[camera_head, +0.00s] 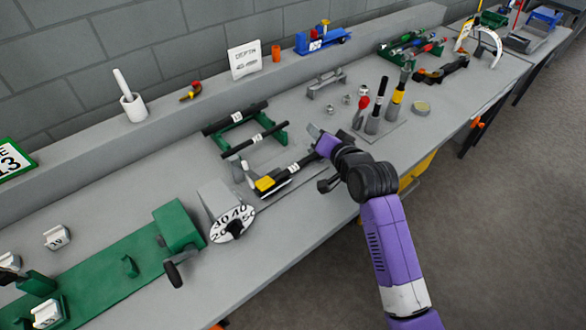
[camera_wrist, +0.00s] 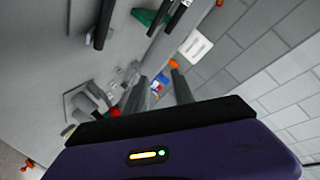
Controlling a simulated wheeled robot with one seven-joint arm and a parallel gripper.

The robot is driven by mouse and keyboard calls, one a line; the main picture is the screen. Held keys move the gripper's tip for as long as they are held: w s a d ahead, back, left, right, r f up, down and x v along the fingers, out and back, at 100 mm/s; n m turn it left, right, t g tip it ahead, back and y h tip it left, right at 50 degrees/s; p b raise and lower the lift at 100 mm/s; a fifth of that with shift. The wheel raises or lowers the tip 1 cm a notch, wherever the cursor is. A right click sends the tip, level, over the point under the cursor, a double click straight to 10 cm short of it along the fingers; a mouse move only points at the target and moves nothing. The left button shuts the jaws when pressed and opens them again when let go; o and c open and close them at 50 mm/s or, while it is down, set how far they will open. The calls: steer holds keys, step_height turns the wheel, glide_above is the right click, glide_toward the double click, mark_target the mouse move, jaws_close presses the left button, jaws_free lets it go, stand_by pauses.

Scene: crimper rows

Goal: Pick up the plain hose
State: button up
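Two black hoses lie across a green rack on the bench, the far hose (camera_head: 222,124) and the near hose (camera_head: 249,143), each with a small white mark. I cannot tell which is the plain one. Dark bars that may be these hoses show at the top of the wrist view, one at the left (camera_wrist: 103,24) and one at the right (camera_wrist: 178,17). My gripper (camera_head: 316,132) is above the bench, right of the rack and apart from both hoses. In the wrist view my gripper (camera_wrist: 158,72) has its two grey fingers apart with nothing between them.
A black and yellow tool (camera_head: 268,183) lies in front of the rack. Upright holders with handles (camera_head: 374,122) stand right of my gripper. A dial (camera_head: 232,224) and green machine (camera_head: 178,222) are at front left. A DEPTH sign (camera_head: 244,60) stands on the back ledge.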

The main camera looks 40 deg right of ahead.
steer(key=w+d+m+g+y, duration=0.2)
steer(key=w+d+m+g, duration=0.1)
steer(key=w, duration=0.2)
steer(key=m+g+y, duration=0.2)
steer(key=m+g, duration=0.2)
glide_toward(302, 163)
steer(key=shift+p+x, duration=0.35)
steer(key=shift+x, duration=3.9)
jaws_close()
